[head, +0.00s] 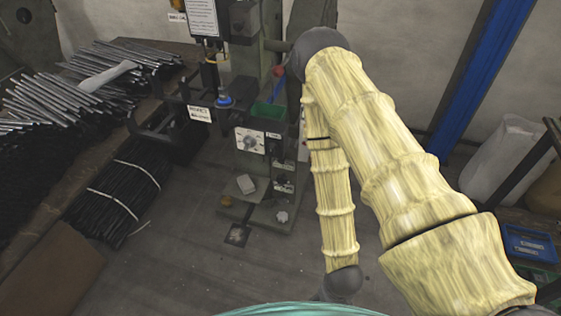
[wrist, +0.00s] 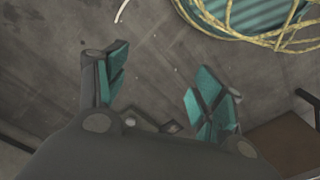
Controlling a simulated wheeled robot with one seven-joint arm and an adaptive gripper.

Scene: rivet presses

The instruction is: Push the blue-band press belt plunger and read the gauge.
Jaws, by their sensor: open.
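A dark grey-green press stands at the centre of the head view, left of my arm. A small blue-ringed plunger (head: 224,100) shows on its front left side. Below and right of it is a white plate with a round gauge (head: 250,141); its reading is too small to make out. My gripper (wrist: 160,78) shows in the wrist view with its teal-padded fingers spread apart and nothing between them, over bare floor. In the head view I cannot make out the gripper's fingers. No plunger or gauge shows in the wrist view. My arm hides part of the press's right side.
Bundled dark rods (head: 115,195) and loose metal rods (head: 60,100) lie on the left. A red knob (head: 279,71) and a green tray (head: 268,110) are on the press. A blue post (head: 480,75) and blue crate (head: 529,243) stand right.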

